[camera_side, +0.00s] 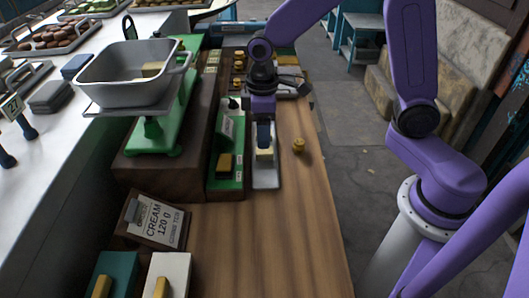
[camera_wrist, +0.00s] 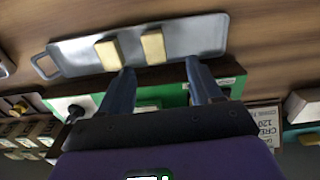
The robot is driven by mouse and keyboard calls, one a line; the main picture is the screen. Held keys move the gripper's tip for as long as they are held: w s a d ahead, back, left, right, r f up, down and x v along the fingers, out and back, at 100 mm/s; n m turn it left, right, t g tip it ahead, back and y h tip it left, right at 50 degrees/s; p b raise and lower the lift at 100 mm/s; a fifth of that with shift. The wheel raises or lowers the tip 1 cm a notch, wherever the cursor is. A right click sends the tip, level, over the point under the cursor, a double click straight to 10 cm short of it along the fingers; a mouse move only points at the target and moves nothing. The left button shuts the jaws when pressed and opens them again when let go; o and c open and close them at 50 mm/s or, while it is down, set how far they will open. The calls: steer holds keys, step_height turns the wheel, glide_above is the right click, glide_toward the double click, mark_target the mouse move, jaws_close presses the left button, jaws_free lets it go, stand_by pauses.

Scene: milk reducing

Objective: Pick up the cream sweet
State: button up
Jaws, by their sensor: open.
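Two pale cream sweets, a left one (camera_wrist: 108,54) and a right one (camera_wrist: 153,46), lie on a grey metal tray (camera_wrist: 75,58) in the wrist view. In the side view one cream sweet (camera_side: 265,155) shows on the narrow tray (camera_side: 266,181), below my gripper (camera_side: 263,140). My gripper also shows in the wrist view (camera_wrist: 158,80), where its blue fingers are spread with nothing between them. The sweets appear beyond the fingertips. A similar pale block (camera_side: 152,69) is in the scale pan (camera_side: 125,85). A card (camera_side: 158,218) reads CREAM 120 g.
A green scale (camera_side: 155,135) stands on a wooden block left of the tray. A green box (camera_side: 226,165) is close beside the tray. A small brass weight (camera_side: 298,145) stands to the right. The wooden counter (camera_side: 270,235) in front is clear.

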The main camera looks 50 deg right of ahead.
mark_target(264, 153)
steer(key=f, duration=0.3)
steer(key=d+f, duration=0.1)
steer(key=f, duration=0.1)
steer(key=shift+w, duration=0.1)
steer(key=shift+a+f, duration=0.1)
steer(key=shift+f, duration=0.45)
steer(key=c, duration=1.1)
